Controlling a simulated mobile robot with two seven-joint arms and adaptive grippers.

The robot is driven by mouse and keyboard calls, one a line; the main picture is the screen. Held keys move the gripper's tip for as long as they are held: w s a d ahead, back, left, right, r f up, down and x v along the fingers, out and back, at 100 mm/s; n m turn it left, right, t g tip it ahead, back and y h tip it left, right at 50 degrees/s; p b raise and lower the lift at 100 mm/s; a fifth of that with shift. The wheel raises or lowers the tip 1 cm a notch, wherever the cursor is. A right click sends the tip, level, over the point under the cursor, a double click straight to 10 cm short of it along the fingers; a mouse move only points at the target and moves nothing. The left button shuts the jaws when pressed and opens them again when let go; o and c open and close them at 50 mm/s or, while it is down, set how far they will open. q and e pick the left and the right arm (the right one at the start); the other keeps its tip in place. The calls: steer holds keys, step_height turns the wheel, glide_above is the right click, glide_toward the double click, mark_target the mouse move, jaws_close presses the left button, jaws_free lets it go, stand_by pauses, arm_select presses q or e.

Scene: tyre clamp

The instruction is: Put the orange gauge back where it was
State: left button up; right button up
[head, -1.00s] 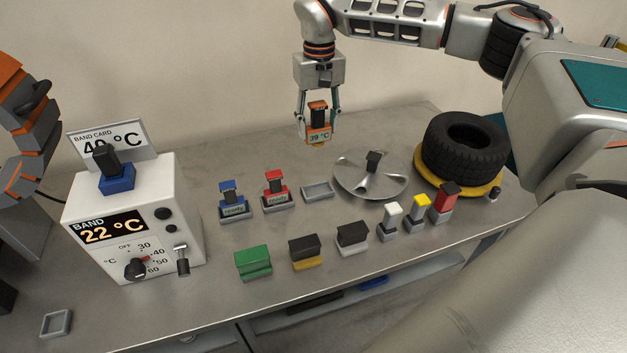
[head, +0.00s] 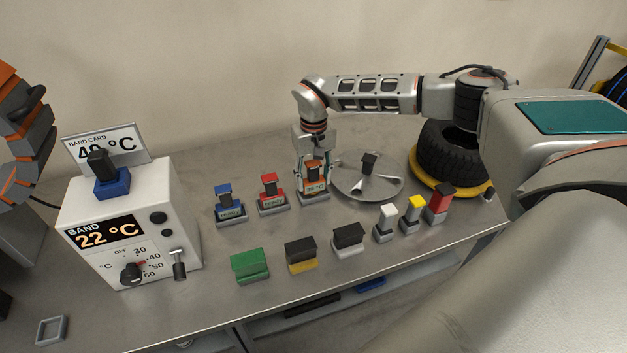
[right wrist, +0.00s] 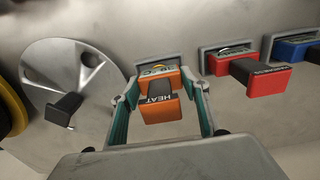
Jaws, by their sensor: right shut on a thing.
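The orange gauge (head: 316,178) has a dark grip and a small display reading about 39 °C. My right gripper (head: 314,184) is shut on it, with one finger at each side. The gauge is upright at the grey holder (head: 315,199), third in the row, right of the red gauge (head: 269,190). Whether it rests fully in the holder I cannot tell. In the right wrist view the orange gauge (right wrist: 160,100), marked HEAT, sits between the fingers, with the grey holder rim (right wrist: 152,64) behind it. My left gripper is out of view.
The blue gauge (head: 225,205) stands left of the red one. The silver disc (head: 350,187) is close on the right, with the tyre (head: 440,160) beyond. Several coloured blocks line the front. The white band unit (head: 125,215) stands left.

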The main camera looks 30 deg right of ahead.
steer(key=shift+f, duration=0.5)
steer(key=shift+f, duration=0.1)
steer(key=o, duration=1)
steer(key=shift+o, duration=0.2)
step_height(320, 180, up, 12)
steer(key=shift+r, duration=0.1)
